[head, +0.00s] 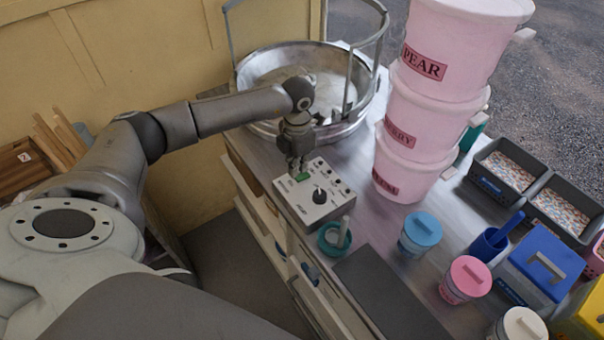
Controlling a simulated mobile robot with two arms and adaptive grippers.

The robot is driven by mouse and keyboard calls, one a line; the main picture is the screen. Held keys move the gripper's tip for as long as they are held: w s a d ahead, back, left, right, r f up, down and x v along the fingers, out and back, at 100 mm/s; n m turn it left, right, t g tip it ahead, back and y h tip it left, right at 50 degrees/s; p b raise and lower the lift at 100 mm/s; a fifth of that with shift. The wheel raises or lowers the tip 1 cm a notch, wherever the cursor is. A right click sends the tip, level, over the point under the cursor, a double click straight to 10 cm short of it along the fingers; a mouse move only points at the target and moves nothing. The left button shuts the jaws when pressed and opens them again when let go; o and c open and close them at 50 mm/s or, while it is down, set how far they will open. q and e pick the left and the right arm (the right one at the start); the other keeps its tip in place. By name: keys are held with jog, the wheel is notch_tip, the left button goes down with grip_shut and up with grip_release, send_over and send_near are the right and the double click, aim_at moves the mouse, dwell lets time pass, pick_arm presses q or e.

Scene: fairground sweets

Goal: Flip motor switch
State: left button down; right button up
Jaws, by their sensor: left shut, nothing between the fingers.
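A light grey control box (312,196) stands on the metal counter, in front of the big metal bowl. It has a black knob (319,195), several small dark controls along its right side, and a green switch (301,177) near its back left. My left gripper (295,168) points down at the back left part of the box, right at the green switch. Its fingers are shut with nothing between them. I cannot tell whether the fingertips touch the switch, and they partly hide that corner. My right gripper is not in view.
The metal bowl (262,66) with its hoop guard stands behind the box. Stacked pink tubs (418,130) rise to its right. A teal cup (334,238), a dark mat (388,298) and lidded tubs (420,236) sit nearer and right.

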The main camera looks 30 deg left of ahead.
aim_at(298, 177)
pick_arm(q)
jog(key=shift+s+f+b, duration=0.1)
jog(key=shift+f+b, duration=0.95)
jog(key=shift+f, duration=0.2)
dwell(0.8)
jog(key=shift+r+p, duration=0.6)
jog(key=shift+r, duration=0.2)
jog(key=shift+r+p, duration=1.55)
jog(key=shift+r, duration=1.2)
jog(key=shift+f, duration=0.1)
